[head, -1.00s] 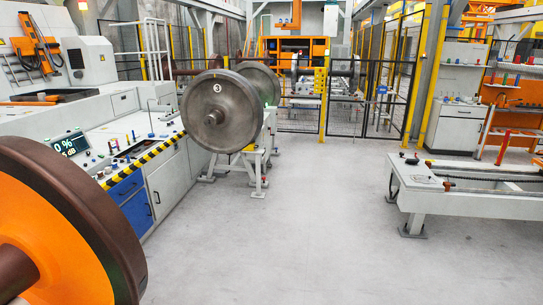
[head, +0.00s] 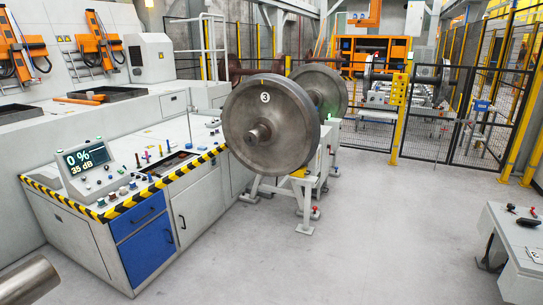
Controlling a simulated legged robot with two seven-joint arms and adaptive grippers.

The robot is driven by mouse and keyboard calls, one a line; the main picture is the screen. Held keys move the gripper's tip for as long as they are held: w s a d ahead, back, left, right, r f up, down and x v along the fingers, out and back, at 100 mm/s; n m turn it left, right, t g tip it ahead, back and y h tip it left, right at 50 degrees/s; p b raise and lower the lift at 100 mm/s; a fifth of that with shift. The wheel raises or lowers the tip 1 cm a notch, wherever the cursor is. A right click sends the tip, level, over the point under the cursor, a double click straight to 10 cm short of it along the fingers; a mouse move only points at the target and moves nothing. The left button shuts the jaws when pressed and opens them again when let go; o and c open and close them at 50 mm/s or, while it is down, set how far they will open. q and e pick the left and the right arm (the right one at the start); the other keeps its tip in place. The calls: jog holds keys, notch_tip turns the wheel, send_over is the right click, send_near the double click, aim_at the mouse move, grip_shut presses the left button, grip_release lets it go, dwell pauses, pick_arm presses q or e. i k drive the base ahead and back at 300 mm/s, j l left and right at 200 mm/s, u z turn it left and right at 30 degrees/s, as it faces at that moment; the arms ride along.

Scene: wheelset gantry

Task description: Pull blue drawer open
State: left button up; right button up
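The blue drawer (head: 138,215) is at the front of the white control console, left of centre in the head view. It looks shut, with a dark handle on its face. A second blue front (head: 148,252) with its own handle lies directly below it. Neither of my grippers is in view, so nothing is seen touching the drawer.
A large steel wheel marked 3 (head: 270,125) stands on a white stand (head: 305,210) right of the console. A metal shaft end (head: 28,282) shows at the lower left. A white bench (head: 515,245) is at the right. The grey floor (head: 380,230) between is clear.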

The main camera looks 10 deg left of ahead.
aim_at(131, 219)
jog(key=i+j+u, duration=0.2)
jog(key=i+u, duration=1)
jog(key=u, duration=0.15)
